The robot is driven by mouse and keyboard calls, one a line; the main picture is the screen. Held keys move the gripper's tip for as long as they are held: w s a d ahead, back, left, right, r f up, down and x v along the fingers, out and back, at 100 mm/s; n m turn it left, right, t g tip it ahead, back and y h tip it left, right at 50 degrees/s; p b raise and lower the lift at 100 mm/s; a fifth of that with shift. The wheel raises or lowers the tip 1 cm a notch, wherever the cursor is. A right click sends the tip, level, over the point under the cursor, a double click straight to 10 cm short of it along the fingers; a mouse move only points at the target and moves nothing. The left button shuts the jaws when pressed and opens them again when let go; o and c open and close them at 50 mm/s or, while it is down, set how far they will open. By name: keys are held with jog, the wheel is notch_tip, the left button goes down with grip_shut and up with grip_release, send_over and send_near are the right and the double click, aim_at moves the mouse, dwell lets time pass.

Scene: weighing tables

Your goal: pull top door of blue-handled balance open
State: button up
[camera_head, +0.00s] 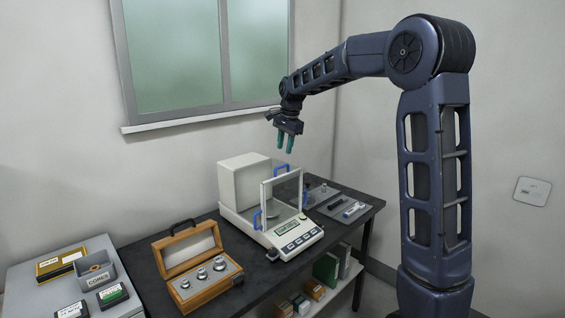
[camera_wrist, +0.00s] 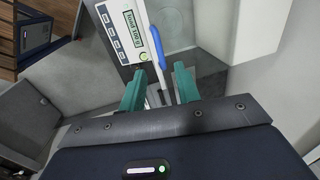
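The blue-handled balance (camera_head: 241,182) stands on the dark table, with a white rear housing, a glass chamber and a display with buttons at its front. One blue handle (camera_head: 281,168) sits at the top of the chamber, and others show lower at the sides (camera_head: 257,220). Whether the top door is open or shut is hard to tell. My gripper (camera_head: 285,143) points down above the balance, apart from it. Its teal fingers (camera_wrist: 160,88) are apart and empty in the wrist view. A blue handle (camera_wrist: 157,47) shows just beyond them; I cannot tell which one it is.
An open wooden weight box (camera_head: 196,264) stands left of the balance. A grey tray (camera_head: 338,204) with small tools lies to its right. A cabinet top (camera_head: 50,283) with a "CORES" bin is at far left. A window and walls stand behind.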

aim_at(283, 166)
jog(key=shift+w+a+f, duration=0.15)
jog(key=shift+f, duration=1)
jog(key=shift+w+a+f, duration=0.15)
jog(key=shift+f, duration=1.05)
jog(key=shift+w+a+f, duration=0.15)
jog(key=shift+f, duration=1)
grip_shut()
